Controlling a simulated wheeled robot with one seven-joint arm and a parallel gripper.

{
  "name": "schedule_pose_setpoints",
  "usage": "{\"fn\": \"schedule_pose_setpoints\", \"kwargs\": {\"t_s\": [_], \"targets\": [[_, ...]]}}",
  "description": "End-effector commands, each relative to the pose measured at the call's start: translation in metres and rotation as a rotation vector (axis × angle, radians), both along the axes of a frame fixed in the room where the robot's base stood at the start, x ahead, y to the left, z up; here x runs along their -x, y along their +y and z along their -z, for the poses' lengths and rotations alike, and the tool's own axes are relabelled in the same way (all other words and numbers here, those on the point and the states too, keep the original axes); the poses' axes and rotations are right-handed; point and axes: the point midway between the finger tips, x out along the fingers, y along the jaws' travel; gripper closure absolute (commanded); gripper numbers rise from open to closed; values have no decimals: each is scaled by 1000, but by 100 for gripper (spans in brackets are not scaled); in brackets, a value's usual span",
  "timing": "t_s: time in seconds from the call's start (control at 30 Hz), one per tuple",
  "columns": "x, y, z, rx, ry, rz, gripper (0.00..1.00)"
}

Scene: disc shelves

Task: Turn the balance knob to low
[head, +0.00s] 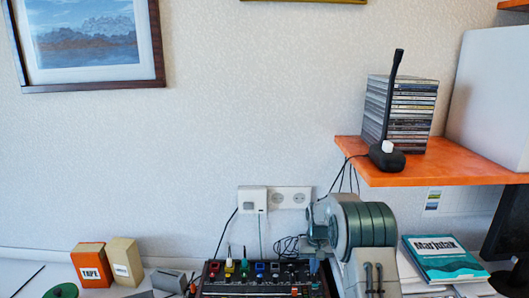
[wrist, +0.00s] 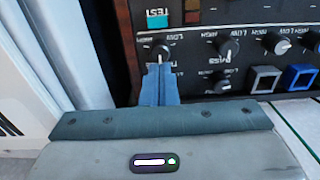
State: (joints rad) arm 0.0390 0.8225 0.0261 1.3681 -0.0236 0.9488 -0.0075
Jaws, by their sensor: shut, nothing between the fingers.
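The control panel (head: 262,290) is black, at the bottom of the head view, with several coloured parts along it. In the wrist view its dark face (wrist: 195,20) appears with upside-down lettering. My gripper (wrist: 160,70) is shut and empty, its blue fingertips together just at the lower edge of a small dark knob (wrist: 161,51) with a pale pointer line. I cannot tell whether they touch it. LOW and HIGH style labels sit by the knobs. Other knobs are at the right (wrist: 227,46) and lower right (wrist: 223,84). I cannot read which one is balance.
A grey and a blue square button (wrist: 264,80) lie right of the fingers. A pale wall-like surface (wrist: 60,50) stands at the left. In the head view, a TAPE box (head: 91,265) stands left of the panel, a teal book (head: 443,260) right, an orange shelf (head: 430,168) above.

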Motion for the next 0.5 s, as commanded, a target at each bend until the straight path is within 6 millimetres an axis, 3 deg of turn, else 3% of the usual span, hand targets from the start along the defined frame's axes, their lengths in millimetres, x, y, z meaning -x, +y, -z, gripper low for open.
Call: {"fn": "schedule_pose_setpoints", "kwargs": {"t_s": [0.5], "targets": [[0,0,-54,0,1,0,100]]}}
